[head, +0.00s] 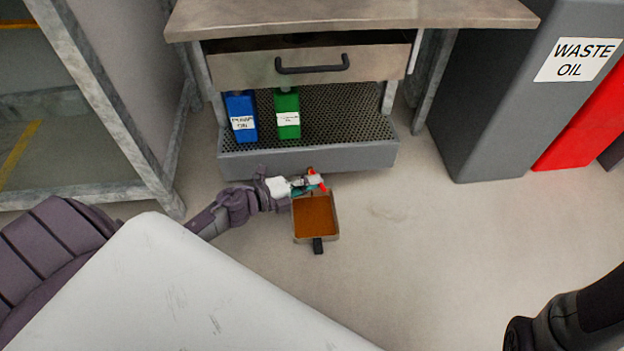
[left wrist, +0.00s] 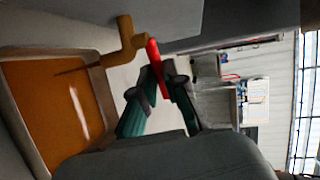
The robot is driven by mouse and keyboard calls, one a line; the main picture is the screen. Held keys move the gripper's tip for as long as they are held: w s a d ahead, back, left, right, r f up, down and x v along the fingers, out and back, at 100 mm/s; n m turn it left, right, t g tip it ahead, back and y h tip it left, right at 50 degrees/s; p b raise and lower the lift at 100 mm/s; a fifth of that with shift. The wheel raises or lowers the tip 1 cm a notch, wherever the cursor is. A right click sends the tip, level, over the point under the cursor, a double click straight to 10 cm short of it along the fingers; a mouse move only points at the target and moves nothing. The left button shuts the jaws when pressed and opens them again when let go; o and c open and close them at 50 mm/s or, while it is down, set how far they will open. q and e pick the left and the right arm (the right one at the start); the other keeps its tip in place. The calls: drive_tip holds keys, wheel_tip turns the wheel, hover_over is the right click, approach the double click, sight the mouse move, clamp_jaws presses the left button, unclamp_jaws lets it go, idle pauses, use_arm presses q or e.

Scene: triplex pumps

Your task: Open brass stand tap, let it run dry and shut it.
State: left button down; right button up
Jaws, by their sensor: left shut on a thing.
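The brass stand tap (left wrist: 128,38) sticks out of the grey sump (head: 310,158) under the bench; its spout points at the pan. Its red lever (left wrist: 153,55) also shows as small red bits in the head view (head: 322,187). My left gripper (head: 310,183) is shut on the red lever; in the left wrist view its teal fingers (left wrist: 154,82) meet on the lever. A pan (head: 337,226) with brown-orange liquid sits on the floor under the tap. A thin dark line shows below the spout; I cannot tell whether it is a stream or a reflection. My right gripper is not in view.
A blue bottle (head: 241,115) and a green bottle (head: 287,113) stand on the perforated shelf (head: 345,120). Above is a drawer (head: 235,68) with a black handle. A dark waste oil bin (head: 490,110) stands right. The floor right of the pan is clear.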

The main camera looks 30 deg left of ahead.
use_arm(q)
drive_tip(key=shift+s, duration=0.1)
idle(0.3)
drive_tip(key=c, duration=1.2)
unclamp_jaws()
drive_tip(key=shift+a, duration=0.1)
drive_tip(key=v, duration=1.2)
drive_tip(key=shift+a, duration=0.1)
drive_tip(key=shift+c, duration=0.3)
